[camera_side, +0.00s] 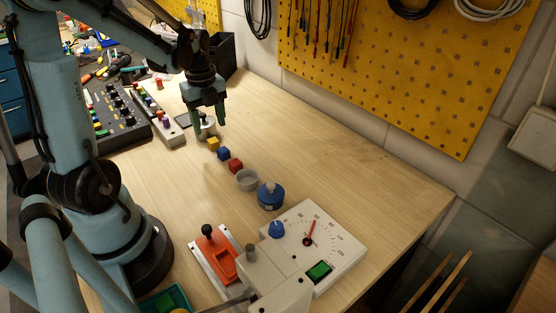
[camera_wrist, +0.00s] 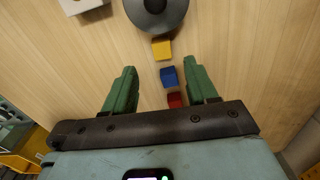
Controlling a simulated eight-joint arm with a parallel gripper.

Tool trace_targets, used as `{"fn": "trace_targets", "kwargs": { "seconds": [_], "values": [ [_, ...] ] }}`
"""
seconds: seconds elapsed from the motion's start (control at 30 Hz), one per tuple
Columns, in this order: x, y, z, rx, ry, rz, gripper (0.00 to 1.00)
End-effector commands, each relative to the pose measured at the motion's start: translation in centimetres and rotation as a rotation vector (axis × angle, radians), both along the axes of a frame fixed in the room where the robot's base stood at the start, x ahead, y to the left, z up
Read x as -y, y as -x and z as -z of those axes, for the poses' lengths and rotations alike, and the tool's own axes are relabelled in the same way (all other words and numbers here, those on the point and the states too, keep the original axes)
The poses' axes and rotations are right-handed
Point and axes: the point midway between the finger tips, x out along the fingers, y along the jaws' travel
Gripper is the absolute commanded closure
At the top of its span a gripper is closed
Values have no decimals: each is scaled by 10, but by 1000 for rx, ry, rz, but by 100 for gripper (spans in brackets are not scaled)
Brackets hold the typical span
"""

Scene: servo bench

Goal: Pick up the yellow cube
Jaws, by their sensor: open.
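The yellow cube (camera_side: 213,144) sits on the wooden bench, at the far end of a row with the blue cube (camera_side: 223,154) and the red cube (camera_side: 235,166). In the wrist view the yellow cube (camera_wrist: 161,49) lies beyond my fingertips, close to a round grey object (camera_wrist: 155,12). My gripper (camera_side: 207,121) is open, with its green fingers pointing down above the bench near the yellow cube. In the wrist view my gripper (camera_wrist: 159,77) has the blue cube (camera_wrist: 169,77) showing between its fingers and the red cube (camera_wrist: 175,99) nearer the palm. The jaws hold nothing.
A control box (camera_side: 118,121) stands left. The bench right of the cubes is clear.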

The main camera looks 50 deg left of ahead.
Motion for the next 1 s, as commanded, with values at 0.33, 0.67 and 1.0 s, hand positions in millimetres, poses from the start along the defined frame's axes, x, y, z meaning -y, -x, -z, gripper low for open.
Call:
{"fn": "trace_targets", "kwargs": {
  "seconds": [0.33,0.67,1.0],
  "values": [
    [-3,-4,28,0,0,-1,43],
    [-4,-4,54,1,0,-1,43],
    [-4,-4,54,1,0,0,61]
  ]
}}
